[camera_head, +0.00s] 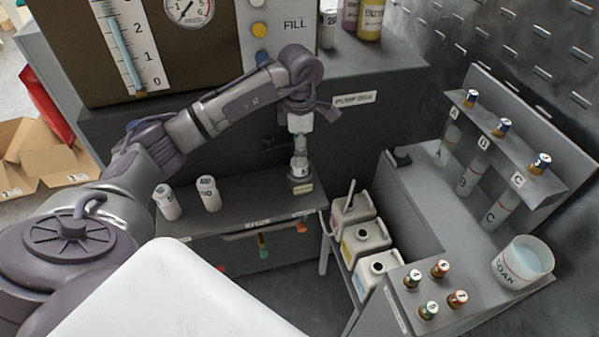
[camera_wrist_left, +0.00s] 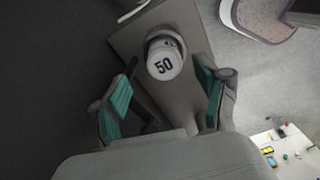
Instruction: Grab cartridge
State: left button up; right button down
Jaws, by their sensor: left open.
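A white cartridge with "50" on its end stands below my left gripper (camera_head: 300,135), on a small holder at the right end of the low bench. It shows in the head view (camera_head: 299,162) and face-on in the wrist view (camera_wrist_left: 165,62). In the wrist view my left gripper (camera_wrist_left: 164,84) has its teal-padded fingers spread wide. The cartridge appears between and just beyond the fingertips, with visible gaps on both sides. The gripper is empty. My right gripper is in neither view. Two more white cartridges, one upright (camera_head: 208,193) and one tilted (camera_head: 167,203), are farther left on the bench.
The low bench (camera_head: 240,213) stands against the dark pump box (camera_head: 385,90). Right of it are several white jugs (camera_head: 355,210). A grey counter (camera_head: 430,225) holds tubes marked A, B, C, several small capped vials and a soak beaker (camera_head: 520,262).

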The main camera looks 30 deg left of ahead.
aim_at(299, 173)
pick_arm(q)
jog(key=f, duration=0.3)
jog(key=shift+s+d+f+p, duration=0.1)
jog(key=shift+s+f+p, duration=0.15)
jog(key=shift+f+p, duration=0.15)
jog(key=shift+f, duration=0.55)
jog(key=c, duration=1.3)
jog(key=shift+r, duration=0.1)
